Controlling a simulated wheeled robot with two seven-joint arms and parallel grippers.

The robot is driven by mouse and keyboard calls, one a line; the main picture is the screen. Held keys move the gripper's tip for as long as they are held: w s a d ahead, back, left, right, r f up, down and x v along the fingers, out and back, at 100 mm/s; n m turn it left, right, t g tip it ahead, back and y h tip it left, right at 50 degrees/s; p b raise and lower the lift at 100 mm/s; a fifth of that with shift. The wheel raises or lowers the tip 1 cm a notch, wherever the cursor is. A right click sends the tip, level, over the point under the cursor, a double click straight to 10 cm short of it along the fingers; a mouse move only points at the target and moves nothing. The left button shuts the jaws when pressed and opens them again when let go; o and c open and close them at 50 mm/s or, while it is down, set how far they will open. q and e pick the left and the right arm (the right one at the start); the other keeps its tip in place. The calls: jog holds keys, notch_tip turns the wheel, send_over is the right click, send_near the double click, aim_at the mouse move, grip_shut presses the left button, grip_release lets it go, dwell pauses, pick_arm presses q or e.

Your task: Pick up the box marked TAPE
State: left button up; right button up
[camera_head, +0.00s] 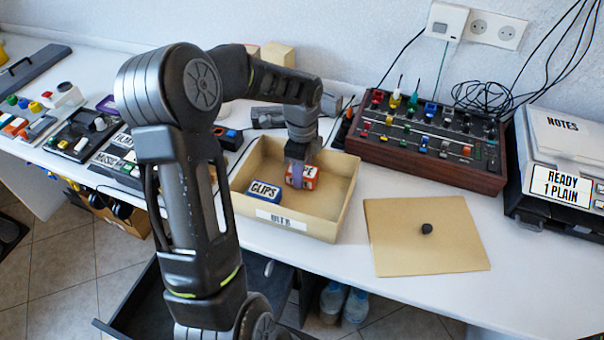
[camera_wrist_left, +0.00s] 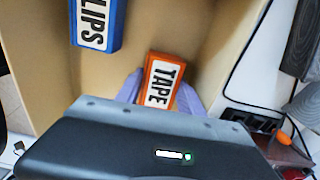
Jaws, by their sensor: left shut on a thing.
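The orange-red box marked TAPE (camera_head: 308,176) is in the shallow tan tray (camera_head: 325,222), toward its far side. My left gripper (camera_head: 297,172) reaches down into the tray and is shut on this box. In the left wrist view the TAPE box (camera_wrist_left: 165,83) sits between the two pale purple fingers (camera_wrist_left: 163,95). Whether the box touches the tray floor I cannot tell. A blue box marked CLIPS (camera_head: 264,193) lies in the tray's left part, apart from the gripper; it also shows in the left wrist view (camera_wrist_left: 97,22). My right gripper is not in view.
A wood-sided mixer panel (camera_head: 425,140) with coloured knobs stands behind and right of the tray. A tan board (camera_head: 425,250) with a small black knob lies to the right. A NOTES and READY stack (camera_head: 562,150) stands at far right. Label boxes and devices crowd the left.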

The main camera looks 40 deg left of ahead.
pick_arm(q)
notch_tip(320, 180, up, 10)
dwell(0.6)
dwell(0.4)
